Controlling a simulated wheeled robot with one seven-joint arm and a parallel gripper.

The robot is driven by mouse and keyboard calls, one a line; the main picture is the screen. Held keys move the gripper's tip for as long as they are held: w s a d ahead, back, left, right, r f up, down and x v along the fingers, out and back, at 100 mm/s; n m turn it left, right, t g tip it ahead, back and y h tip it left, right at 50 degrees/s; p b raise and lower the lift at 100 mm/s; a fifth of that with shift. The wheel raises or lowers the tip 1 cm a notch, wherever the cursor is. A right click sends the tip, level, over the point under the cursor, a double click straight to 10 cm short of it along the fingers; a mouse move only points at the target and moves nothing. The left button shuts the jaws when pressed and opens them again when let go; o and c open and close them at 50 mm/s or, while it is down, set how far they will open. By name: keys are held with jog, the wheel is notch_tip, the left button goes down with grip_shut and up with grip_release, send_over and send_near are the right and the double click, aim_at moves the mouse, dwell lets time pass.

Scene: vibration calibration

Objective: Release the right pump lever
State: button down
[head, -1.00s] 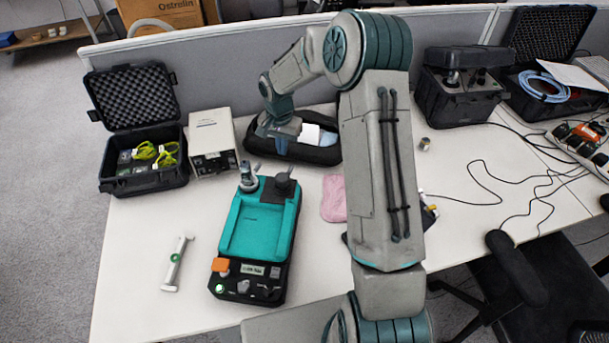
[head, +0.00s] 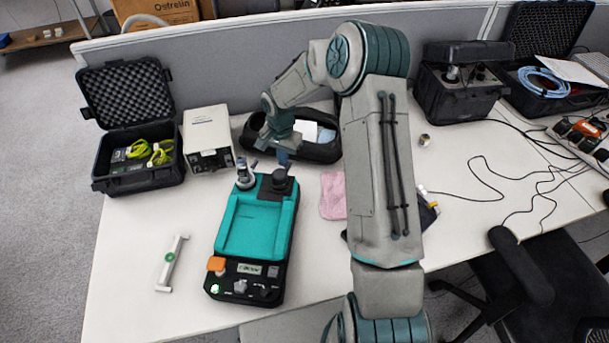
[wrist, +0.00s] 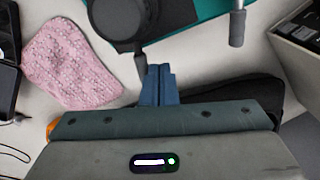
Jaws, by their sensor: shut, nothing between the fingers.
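The teal and black pump unit (head: 253,228) stands on the table, with two levers at its far end. The right lever is a black round knob (head: 279,182) with a short arm. In the wrist view the black lever (wrist: 118,20) is at the top, and its arm points down to just left of my fingertips. I cannot tell whether they touch.
A black open pouch (head: 318,147) lies under and behind my gripper. A pink cloth (head: 332,196) lies right of the pump. A beige box (head: 207,138) and an open black case (head: 140,165) stand at left. A white bar (head: 171,263) lies on clear table.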

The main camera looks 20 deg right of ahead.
jog(key=d+m, duration=0.1)
jog(key=s+m, duration=0.1)
jog(key=m, duration=0.1)
jog(key=shift+d, duration=0.4)
jog(key=s+d+m+b, duration=0.3)
jog(key=s+m+b, duration=0.3)
jog(key=m, duration=0.6)
notch_tip(320, 180, up, 7)
jog(key=p, duration=0.4)
jog(key=shift+a, duration=0.15)
jog(key=shift+w+r, duration=0.1)
